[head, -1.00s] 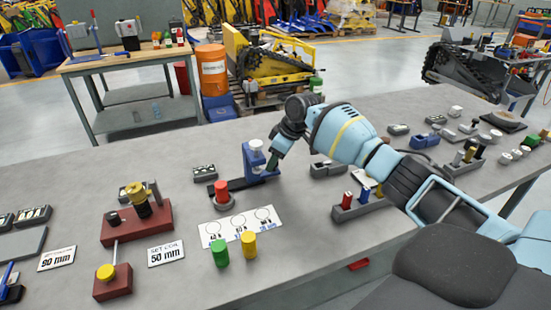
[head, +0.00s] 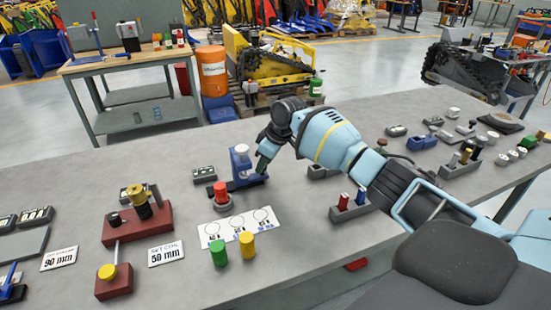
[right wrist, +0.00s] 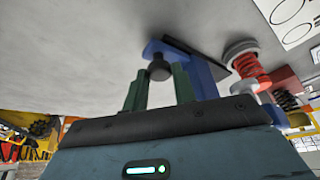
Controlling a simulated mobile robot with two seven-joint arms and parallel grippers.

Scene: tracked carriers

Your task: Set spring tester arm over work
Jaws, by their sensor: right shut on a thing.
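The spring tester has a blue upright arm (head: 240,168) with a pale round top, standing on a dark base strip. A red spring (head: 221,190) stands on a round grey seat at the left end of that strip. The blue part is right of the spring and apart from it in the head view. My right gripper (head: 262,164) is at the blue part's right side. In the right wrist view its green fingers (right wrist: 160,88) are shut on a black knob (right wrist: 159,66) of the blue arm (right wrist: 203,75). The red spring (right wrist: 252,68) shows to the right there. My left gripper is out of view.
A white card with circles (head: 240,227) lies in front of the tester, with a green cylinder (head: 219,253) and a yellow cylinder (head: 247,245) at its edge. A red-brown fixture (head: 137,222) stands left. A grey counter box (head: 204,174) sits behind the spring.

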